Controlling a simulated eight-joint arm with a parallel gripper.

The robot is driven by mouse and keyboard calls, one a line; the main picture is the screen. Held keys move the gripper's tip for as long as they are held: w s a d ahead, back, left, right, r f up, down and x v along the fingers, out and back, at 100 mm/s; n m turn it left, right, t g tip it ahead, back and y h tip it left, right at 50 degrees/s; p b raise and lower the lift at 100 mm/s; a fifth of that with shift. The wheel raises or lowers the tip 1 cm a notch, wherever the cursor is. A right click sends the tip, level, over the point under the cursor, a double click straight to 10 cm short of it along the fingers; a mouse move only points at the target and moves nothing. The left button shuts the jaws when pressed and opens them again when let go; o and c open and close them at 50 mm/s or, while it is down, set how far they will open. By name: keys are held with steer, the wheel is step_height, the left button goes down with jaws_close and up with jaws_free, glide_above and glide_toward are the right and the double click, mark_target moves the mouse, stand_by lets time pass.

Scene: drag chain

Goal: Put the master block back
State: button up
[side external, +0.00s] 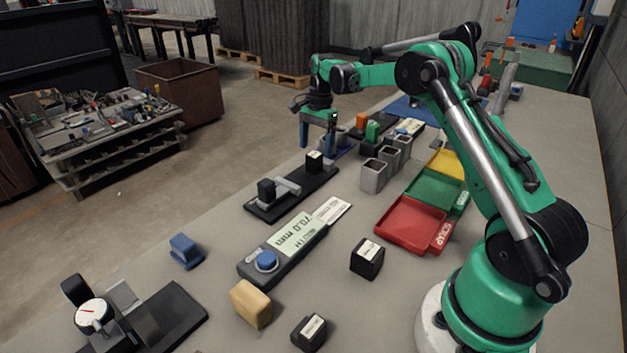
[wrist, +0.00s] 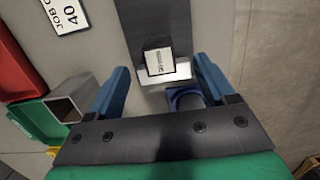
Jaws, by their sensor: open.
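A dark block with a white label (side external: 314,161) sits at the far end of a long black fixture (side external: 290,193). In the wrist view the labelled block (wrist: 158,61) rests by a pale metal strip on the fixture (wrist: 150,25). I cannot read its label. My gripper (side external: 318,141) hangs over that end with its blue fingers pointing down. In the wrist view my gripper (wrist: 160,82) is open, with nothing gripped, and its fingers lie to either side of the block's end of the fixture. Similar labelled dark blocks stand nearer, one at centre right (side external: 368,257) and one at the front (side external: 311,332).
A display gauge (side external: 285,245), a dial stand (side external: 93,315), a tan block (side external: 251,303) and a blue block (side external: 186,250) lie nearer. Grey square cups (side external: 374,176) and red (side external: 408,222), green (side external: 432,190) and yellow trays stand right of the fixture. Bare bench surrounds the near blocks.

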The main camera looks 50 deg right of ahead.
mark_target(315, 154)
steer(key=f, duration=0.4)
steer(key=shift+a, duration=0.3)
jaws_close()
